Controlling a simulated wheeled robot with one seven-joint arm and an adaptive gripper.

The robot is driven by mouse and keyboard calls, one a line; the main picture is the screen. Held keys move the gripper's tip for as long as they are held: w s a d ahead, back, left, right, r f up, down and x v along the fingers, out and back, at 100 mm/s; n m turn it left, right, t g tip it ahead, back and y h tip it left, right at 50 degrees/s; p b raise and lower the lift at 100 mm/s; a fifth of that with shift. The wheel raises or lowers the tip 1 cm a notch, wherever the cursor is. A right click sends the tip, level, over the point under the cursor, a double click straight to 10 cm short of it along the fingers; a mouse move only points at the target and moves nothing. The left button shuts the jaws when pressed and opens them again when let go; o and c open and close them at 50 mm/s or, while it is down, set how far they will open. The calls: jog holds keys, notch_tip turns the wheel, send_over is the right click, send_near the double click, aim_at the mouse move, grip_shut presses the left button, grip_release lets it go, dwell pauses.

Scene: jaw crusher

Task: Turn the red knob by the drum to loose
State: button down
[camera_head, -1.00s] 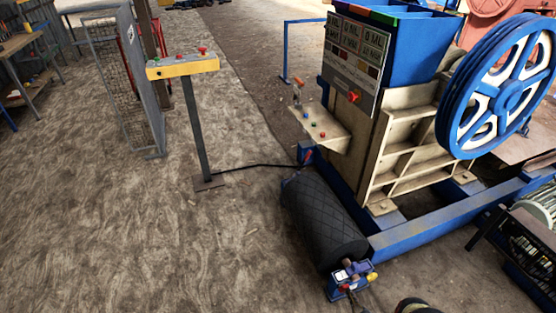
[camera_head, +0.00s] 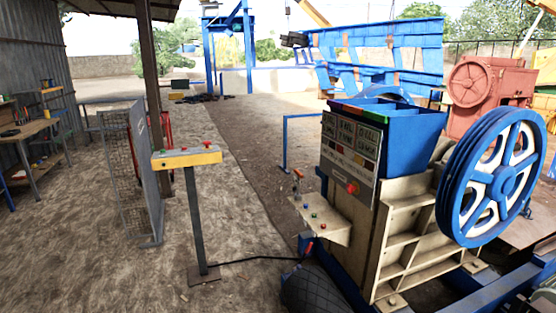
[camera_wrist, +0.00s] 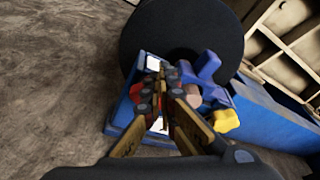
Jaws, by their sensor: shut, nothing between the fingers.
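The black drum (camera_wrist: 180,25) fills the top middle of the wrist view; only its top shows at the bottom edge of the head view (camera_head: 312,290). Below it in the wrist view is a blue housing (camera_wrist: 122,112) with white labels, a blue handle (camera_wrist: 207,68) and a yellow knob (camera_wrist: 226,121). A small red part (camera_wrist: 136,92), possibly the red knob, shows beside my fingers and is mostly hidden by them. My gripper (camera_wrist: 160,92) is shut and empty, in front of the housing. Whether it touches the red part, I cannot tell. My gripper is outside the head view.
The crusher body (camera_head: 400,235) with its blue flywheel (camera_head: 492,180) stands right of centre. A yellow control stand (camera_head: 187,158) with a red button is on the left, and a cable (camera_head: 255,258) runs from its foot.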

jog(key=shift+a, duration=0.4)
jog(key=shift+s+a+f, duration=0.3)
jog(key=shift+a+f, duration=0.1)
jog(key=shift+a, duration=0.15)
jog(key=shift+s+a+f, duration=0.25)
jog(key=shift+a+f, duration=0.1)
jog(key=shift+a, duration=0.2)
jog(key=c, duration=2.4)
grip_release()
jog(key=shift+a+f, duration=0.2)
jog(key=shift+o, duration=1.4)
jog(key=shift+a+r, duration=0.1)
jog(key=shift+a, duration=0.1)
jog(key=shift+s+a, duration=0.1)
jog(key=shift+a, duration=0.1)
grip_shut()
jog(key=s+d, duration=0.2)
jog(key=s, duration=0.3)
jog(key=shift+s+d+r, duration=0.2)
jog(key=shift+s+d, duration=0.1)
jog(key=shift+d, duration=0.05)
